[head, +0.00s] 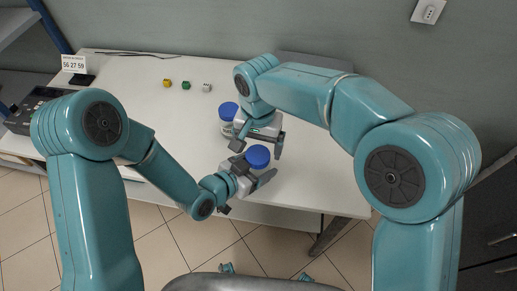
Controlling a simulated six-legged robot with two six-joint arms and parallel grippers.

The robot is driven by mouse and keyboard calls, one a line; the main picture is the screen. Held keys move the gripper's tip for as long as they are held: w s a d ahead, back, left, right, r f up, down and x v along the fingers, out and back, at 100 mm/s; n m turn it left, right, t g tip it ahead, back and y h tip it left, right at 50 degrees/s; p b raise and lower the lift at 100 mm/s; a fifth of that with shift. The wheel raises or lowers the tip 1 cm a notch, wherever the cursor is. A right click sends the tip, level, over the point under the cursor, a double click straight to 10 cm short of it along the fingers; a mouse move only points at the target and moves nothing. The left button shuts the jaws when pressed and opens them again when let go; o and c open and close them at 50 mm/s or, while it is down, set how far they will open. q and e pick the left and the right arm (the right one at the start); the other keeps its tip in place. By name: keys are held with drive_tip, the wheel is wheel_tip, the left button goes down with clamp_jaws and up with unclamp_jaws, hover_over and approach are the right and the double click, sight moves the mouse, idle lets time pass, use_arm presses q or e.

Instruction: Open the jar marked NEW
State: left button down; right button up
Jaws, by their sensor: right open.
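A jar with a blue lid (258,156) is at the front part of the white table. My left gripper (256,178) is closed around its body, which is mostly hidden by the fingers. My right gripper (258,143) is open and empty, pointing down with its fingers apart, just behind or above this lid. I cannot tell whether it touches. A second jar with a blue lid (228,111) stands farther back, partly hidden by my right arm. No marking on either jar is readable, so I cannot tell which is NEW.
The white table (165,120) is mostly clear at its left middle. Small yellow, green and white cubes (186,85) lie toward the back. A number sign (74,64) and a dark device (40,104) are at the left. A wall stands behind the table.

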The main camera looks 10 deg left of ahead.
wheel_tip(320, 180, up, 2)
drive_tip(key=shift+r, duration=0.2)
drive_tip(key=shift+c, duration=0.4)
wheel_tip(320, 180, up, 3)
drive_tip(key=m, duration=0.3)
drive_tip(key=shift+f, duration=0.1)
wheel_tip(320, 180, down, 8)
drive_tip(key=shift+r, duration=0.1)
drive_tip(key=shift+c, duration=0.3)
drive_tip(key=c, duration=1)
drive_tip(key=n, duration=0.6)
